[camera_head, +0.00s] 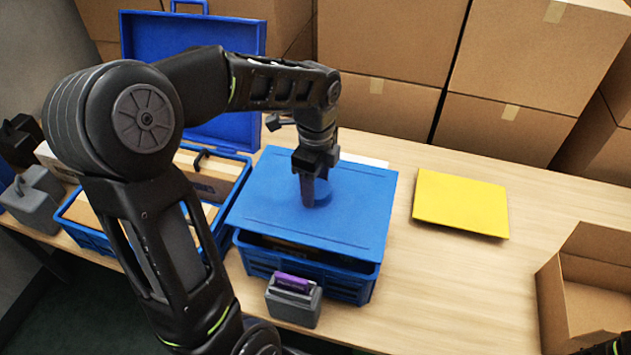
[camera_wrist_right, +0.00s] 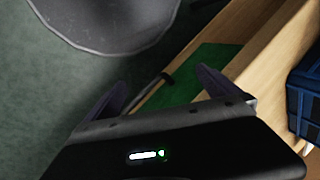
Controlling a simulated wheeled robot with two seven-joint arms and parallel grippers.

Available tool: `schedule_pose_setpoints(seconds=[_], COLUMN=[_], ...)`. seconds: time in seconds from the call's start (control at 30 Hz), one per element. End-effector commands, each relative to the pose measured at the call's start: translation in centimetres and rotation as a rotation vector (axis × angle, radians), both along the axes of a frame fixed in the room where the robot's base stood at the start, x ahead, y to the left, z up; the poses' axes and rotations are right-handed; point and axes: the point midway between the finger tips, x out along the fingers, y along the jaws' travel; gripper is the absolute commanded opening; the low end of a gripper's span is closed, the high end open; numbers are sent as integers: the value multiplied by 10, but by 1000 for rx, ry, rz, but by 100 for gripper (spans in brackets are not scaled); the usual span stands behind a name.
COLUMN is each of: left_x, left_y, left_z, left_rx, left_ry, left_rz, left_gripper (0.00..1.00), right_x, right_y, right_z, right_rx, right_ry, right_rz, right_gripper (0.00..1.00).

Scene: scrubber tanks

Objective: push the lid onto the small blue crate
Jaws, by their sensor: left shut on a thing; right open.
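The small blue crate (camera_head: 310,284) stands at the front of the wooden table. Its blue lid (camera_head: 270,215) lies over it, with a dark gap between lid and crate rim along the front. The lid looks slightly tilted and turned relative to the crate; contact at the back is hidden. My left gripper (camera_head: 314,195) points down and is shut on the lid's round blue knob (camera_head: 325,193). My right gripper (camera_wrist_right: 160,90) is open and empty in the right wrist view, away from the lid.
A larger open blue crate (camera_head: 88,237) with boxes in it stands left of the small crate. A grey block with a purple top (camera_head: 293,301) is close in front. A yellow panel (camera_head: 460,203) lies right, an open carton (camera_head: 590,290) farther right. Stacked cartons (camera_head: 385,50) line the back.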

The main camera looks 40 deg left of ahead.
Motion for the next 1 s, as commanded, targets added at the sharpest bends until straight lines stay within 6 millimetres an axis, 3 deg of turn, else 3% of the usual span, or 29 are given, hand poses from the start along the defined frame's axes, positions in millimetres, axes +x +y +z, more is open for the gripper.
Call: schedule_pose_setpoints(seconds=[0.1,0.3,1.0], left_x=[0,0,0], left_y=[0,0,0], left_z=[-16,-27,-30], left_rx=[0,0,0], left_ry=[0,-1,-1], left_rz=[0,0,0], left_gripper=[6,6,6], right_x=[1,2,3], right_y=[1,1,1], right_z=[-13,-19,-20], right_rx=[3,5,6], right_ry=[-3,-7,-8], right_rz=[1,2,2], right_gripper=[100,100,100])
